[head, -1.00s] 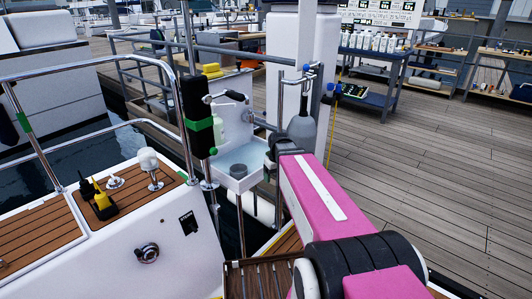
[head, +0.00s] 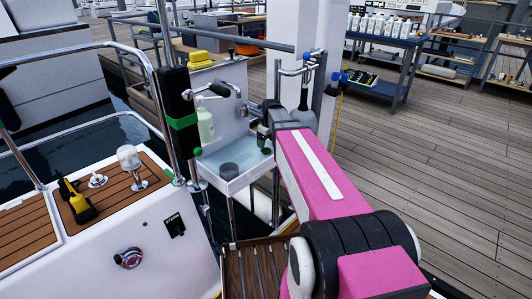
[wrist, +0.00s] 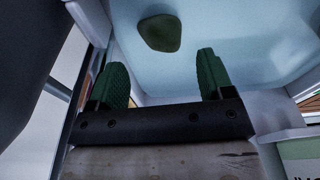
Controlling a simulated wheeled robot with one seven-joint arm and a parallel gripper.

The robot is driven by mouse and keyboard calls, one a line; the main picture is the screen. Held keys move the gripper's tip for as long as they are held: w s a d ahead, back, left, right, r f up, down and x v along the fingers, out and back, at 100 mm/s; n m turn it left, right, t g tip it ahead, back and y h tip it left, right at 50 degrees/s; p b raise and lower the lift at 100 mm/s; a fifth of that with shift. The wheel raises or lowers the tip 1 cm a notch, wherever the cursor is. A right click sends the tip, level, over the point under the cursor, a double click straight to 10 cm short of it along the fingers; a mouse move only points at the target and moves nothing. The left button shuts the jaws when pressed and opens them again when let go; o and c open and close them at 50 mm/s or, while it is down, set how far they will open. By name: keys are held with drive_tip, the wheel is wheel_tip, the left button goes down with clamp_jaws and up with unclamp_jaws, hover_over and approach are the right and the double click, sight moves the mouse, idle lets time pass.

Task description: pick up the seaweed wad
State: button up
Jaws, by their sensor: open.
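A dark olive-green lump, which looks like the seaweed wad (wrist: 160,32), sits in the pale blue basin of the sink (wrist: 232,70) in the wrist view.
A pale green bottle (head: 205,125) and a tap (head: 218,90) stand at the back of the sink. A black post with a green band (head: 178,122) rises on its left. A white pillar (head: 318,70) is behind my arm. Open decking (head: 430,170) lies to the right.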

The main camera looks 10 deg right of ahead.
sight(266, 148)
drive_tip(key=shift+a+f, duration=0.1)
drive_tip(key=shift+f, duration=2.6)
drive_tip(key=c, duration=1)
